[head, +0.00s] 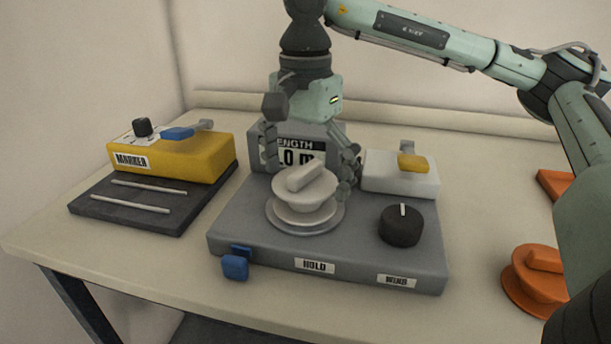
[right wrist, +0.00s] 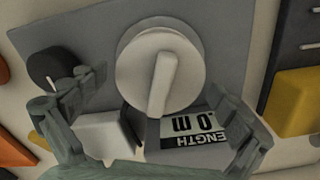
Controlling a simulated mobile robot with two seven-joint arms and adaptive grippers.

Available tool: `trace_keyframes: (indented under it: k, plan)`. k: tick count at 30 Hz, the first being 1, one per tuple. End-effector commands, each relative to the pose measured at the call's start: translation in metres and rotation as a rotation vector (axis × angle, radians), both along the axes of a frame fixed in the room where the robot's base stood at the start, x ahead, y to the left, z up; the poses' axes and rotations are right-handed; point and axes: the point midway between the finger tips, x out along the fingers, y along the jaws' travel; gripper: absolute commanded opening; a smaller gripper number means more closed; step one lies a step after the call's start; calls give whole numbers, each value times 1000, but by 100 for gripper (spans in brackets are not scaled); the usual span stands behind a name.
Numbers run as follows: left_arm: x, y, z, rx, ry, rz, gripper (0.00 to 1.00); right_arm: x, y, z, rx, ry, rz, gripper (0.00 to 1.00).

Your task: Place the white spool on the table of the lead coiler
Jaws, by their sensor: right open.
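The white spool (head: 303,192), with a bar handle on top, sits on the round table (head: 336,222) of the grey lead coiler (head: 236,228). It looks upright and centred there. In the right wrist view the spool (right wrist: 135,85) shows from above with its bar handle pointing towards the gripper. My right gripper (head: 309,172) is open, with its fingers behind and to either side of the spool. In the right wrist view the open fingers (right wrist: 160,115) are apart from the spool, with nothing between them. My left gripper is not in view.
The coiler carries a length display (head: 300,154), a black knob (head: 401,226), a white block with a yellow lever (head: 412,163) and a blue lever (head: 235,266). A yellow marker unit (head: 190,159) stands left. An orange spool (head: 537,290) lies right. The front table strip is clear.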

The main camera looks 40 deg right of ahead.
Motion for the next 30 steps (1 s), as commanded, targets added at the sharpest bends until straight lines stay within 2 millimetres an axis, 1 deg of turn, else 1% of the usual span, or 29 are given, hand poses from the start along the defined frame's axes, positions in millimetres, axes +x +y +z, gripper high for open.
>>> trace_keyframes:
  k: [2, 3, 4, 5, 8, 14, 15, 17, 18, 19, 21, 25, 30]
  plan:
    - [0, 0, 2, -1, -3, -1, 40, 0, 0, 3, 0, 0, 0, 100]
    - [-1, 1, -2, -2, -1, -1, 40, 0, 0, 5, 0, 0, 0, 100]
    - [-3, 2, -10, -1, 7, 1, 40, 0, 0, 7, 1, -2, 0, 100]
    - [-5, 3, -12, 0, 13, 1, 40, 1, 1, 11, 1, -2, 0, 100]
    - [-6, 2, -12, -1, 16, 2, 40, 1, 1, 31, 1, -4, 1, 100]
    - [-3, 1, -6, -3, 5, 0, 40, 1, 1, 79, 1, -4, 2, 100]
    - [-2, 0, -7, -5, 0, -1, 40, 1, 1, 88, 1, -3, 2, 100]
    - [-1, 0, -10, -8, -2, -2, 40, 0, 1, 99, 1, -3, 3, 100]
    - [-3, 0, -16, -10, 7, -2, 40, 0, 0, 107, -1, -3, 1, 100]
    - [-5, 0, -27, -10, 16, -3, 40, 0, 0, 110, 0, -3, 1, 100]
    - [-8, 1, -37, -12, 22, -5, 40, 0, 0, 116, -1, -1, 2, 100]
    - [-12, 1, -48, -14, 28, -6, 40, 0, 1, 122, -1, -1, 2, 100]
    - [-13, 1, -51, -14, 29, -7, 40, 0, 1, 123, 0, 1, 2, 100]
